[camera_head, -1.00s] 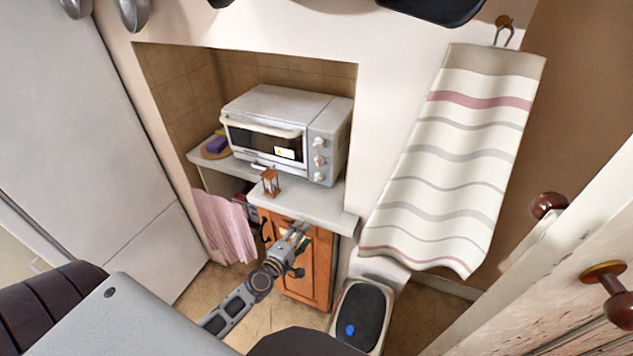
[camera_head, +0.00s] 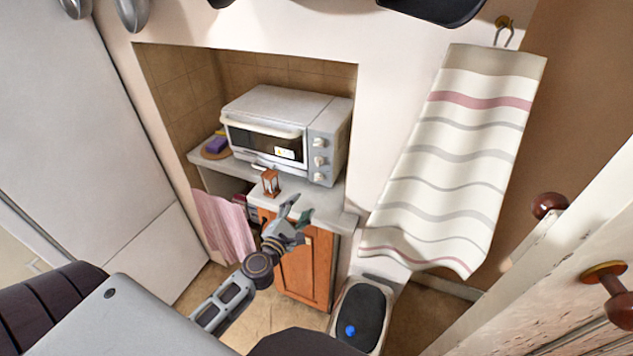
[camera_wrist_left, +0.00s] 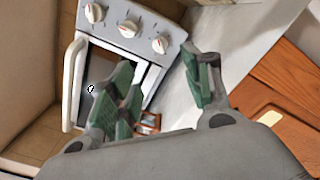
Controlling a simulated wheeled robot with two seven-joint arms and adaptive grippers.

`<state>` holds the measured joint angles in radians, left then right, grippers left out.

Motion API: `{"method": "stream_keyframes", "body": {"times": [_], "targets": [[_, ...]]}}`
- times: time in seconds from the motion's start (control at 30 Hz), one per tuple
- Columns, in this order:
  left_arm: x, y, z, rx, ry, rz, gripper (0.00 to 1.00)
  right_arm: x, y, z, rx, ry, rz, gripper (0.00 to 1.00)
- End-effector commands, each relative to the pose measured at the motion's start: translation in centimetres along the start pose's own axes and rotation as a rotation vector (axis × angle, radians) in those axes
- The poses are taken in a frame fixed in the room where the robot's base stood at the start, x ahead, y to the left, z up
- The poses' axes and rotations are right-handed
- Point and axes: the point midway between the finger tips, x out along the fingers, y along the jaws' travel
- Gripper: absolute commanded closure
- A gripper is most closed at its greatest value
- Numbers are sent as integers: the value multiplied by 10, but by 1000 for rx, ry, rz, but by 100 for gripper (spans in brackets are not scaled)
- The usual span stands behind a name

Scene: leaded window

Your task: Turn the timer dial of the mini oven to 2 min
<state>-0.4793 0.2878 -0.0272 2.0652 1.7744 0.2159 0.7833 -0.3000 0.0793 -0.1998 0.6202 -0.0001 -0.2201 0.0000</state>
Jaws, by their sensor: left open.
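The white mini oven (camera_head: 268,108) stands on the counter in the wall niche. Its grey side panel carries three pale dials in a column: top (camera_head: 320,143), middle (camera_head: 319,160) and bottom (camera_head: 319,177). I cannot read their marks or tell which is the timer. My left gripper (camera_head: 297,209) is open and empty, in front of the counter edge, below the dials and apart from the oven. In the left wrist view the dials (camera_wrist_left: 127,28) show beyond the open fingers (camera_wrist_left: 160,62). My right gripper is not in view.
A small wooden-framed hourglass (camera_head: 270,183) stands on the counter (camera_head: 315,198) in front of the oven. A pink cloth (camera_head: 222,228) hangs below; a striped towel (camera_head: 440,170) hangs at right. The counter's right front is clear.

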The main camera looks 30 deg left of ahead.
Motion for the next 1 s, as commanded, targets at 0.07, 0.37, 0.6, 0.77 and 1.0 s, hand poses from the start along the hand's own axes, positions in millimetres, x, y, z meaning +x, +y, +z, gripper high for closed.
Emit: {"method": "stream_keyframes", "body": {"times": [0.07, 0.37, 0.6, 0.77, 1.0], "targets": [[0, 0, 0, 1, 0, 0, 50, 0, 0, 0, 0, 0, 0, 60], [10, 0, 0, 2, -1, 0, 50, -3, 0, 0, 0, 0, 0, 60], [26, 1, 1, 1, -1, 0, 50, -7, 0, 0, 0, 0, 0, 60], [38, 0, 1, 3, -1, 1, 50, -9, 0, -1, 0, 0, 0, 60], [56, 1, 0, 2, 0, 0, 50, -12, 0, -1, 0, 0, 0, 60]]}}
